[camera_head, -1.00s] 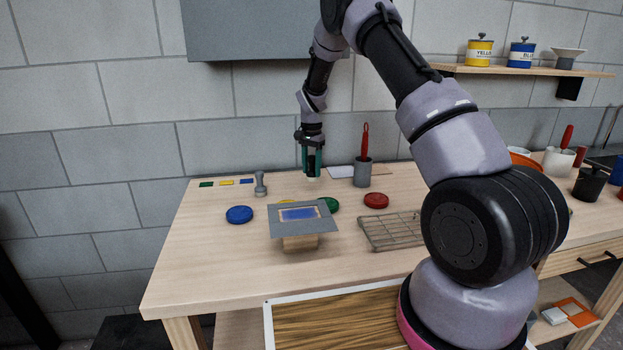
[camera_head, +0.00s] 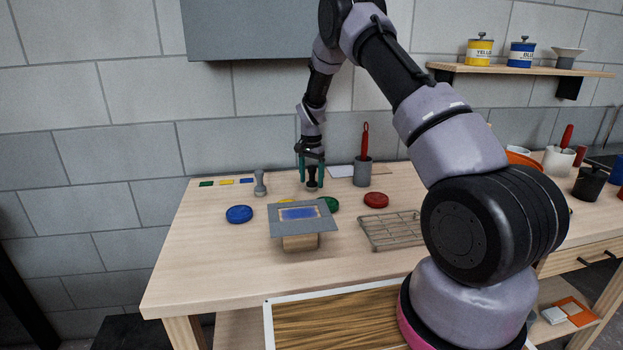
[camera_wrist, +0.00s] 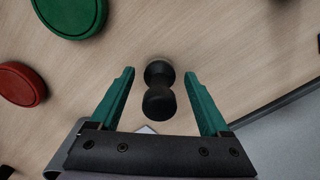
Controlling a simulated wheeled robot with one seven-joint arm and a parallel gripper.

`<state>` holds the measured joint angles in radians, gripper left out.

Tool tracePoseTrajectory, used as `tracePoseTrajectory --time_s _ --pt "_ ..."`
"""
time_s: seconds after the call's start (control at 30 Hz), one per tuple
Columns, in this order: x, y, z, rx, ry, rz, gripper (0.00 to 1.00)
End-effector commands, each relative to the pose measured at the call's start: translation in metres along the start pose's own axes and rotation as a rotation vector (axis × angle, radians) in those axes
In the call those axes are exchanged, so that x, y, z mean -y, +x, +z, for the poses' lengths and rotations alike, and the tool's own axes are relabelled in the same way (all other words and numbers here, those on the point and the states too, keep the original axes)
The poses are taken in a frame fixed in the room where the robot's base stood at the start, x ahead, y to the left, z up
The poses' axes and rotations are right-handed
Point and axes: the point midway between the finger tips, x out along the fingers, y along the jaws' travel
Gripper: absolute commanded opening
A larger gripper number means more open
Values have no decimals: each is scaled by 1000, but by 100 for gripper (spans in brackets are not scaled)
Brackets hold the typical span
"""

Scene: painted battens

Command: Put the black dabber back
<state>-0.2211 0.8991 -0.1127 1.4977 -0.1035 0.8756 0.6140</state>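The black dabber (camera_head: 312,184) stands upright on the table, behind the stencil plate and left of the grey cup. It is a small dark, waisted piece, and it also shows in the wrist view (camera_wrist: 159,92). My gripper (camera_head: 311,181) points down over it with its teal fingers apart. In the wrist view my gripper (camera_wrist: 158,72) is open, one finger on each side of the dabber, with a visible gap to each. A second, grey dabber (camera_head: 261,184) stands to the left.
The grey stencil plate (camera_head: 267,222) rests on a wooden block in front. Blue (camera_head: 239,214), green (camera_head: 330,205) and red (camera_head: 376,200) round lids lie around it. The grey cup (camera_head: 362,173) with a red-handled tool stands close on the right. A wire rack (camera_head: 392,230) lies farther right.

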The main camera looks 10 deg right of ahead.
Motion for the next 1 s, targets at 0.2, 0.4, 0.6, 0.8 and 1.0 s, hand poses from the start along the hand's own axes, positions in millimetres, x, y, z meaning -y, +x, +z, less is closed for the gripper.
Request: tracePoseTrajectory --time_s 0.2,0.4,0.6,0.8,1.0 --pt "0 -8 0 -1 1 -1 80" --pt "1 -41 0 -2 -1 -3 80" --pt "1 -70 0 -1 0 -2 80" --pt "0 -78 0 0 0 0 80" --pt "0 -78 0 0 0 0 80"
